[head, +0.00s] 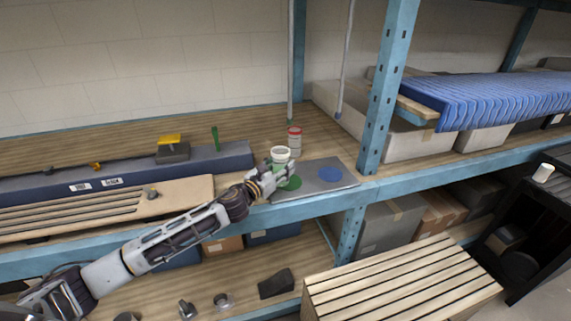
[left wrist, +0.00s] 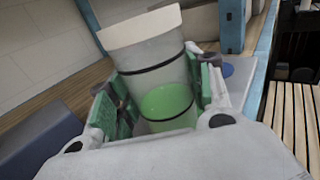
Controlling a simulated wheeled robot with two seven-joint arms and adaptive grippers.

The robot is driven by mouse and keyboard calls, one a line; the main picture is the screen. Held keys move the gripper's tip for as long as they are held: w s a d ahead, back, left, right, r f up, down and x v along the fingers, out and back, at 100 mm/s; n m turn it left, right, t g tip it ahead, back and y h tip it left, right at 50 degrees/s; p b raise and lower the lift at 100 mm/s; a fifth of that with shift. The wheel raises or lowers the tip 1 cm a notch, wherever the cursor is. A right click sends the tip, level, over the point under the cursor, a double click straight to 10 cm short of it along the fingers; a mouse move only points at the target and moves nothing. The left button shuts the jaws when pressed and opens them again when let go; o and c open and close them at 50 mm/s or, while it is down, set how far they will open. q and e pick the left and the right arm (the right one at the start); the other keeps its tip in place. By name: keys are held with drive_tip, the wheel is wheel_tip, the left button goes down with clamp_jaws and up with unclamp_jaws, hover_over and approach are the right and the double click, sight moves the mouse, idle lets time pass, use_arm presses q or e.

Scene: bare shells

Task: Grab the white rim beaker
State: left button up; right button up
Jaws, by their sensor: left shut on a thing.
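The white rim beaker (head: 280,155) is a clear cup with a broad white rim, over the grey mat on the shelf in the head view. In the left wrist view the beaker (left wrist: 158,70) stands between the green finger pads, slightly tilted in the picture, with dark bands around it; green shows through its lower part. My left gripper (head: 271,178) is shut on the beaker, and its fingers (left wrist: 160,100) show on both sides of it. Whether its base touches the mat is hidden. My right gripper is not in view.
A red rim beaker (head: 295,139) stands just behind. The grey mat (head: 344,187) carries a green disc (head: 290,183) and a blue disc (head: 330,174). A blue shelf post (head: 386,90) rises at right. A long dark blue box (head: 225,158) lies left.

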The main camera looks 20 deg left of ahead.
sight(275, 171)
use_arm(q)
drive_tip(key=b+v, duration=0.1)
drive_tip(key=v, duration=0.5)
drive_tip(key=shift+f, duration=0.1)
drive_tip(key=shift+b+v, duration=0.35)
drive_tip(key=shift+v, duration=1.05)
drive_tip(key=b+v, duration=0.1)
drive_tip(key=v, duration=0.3)
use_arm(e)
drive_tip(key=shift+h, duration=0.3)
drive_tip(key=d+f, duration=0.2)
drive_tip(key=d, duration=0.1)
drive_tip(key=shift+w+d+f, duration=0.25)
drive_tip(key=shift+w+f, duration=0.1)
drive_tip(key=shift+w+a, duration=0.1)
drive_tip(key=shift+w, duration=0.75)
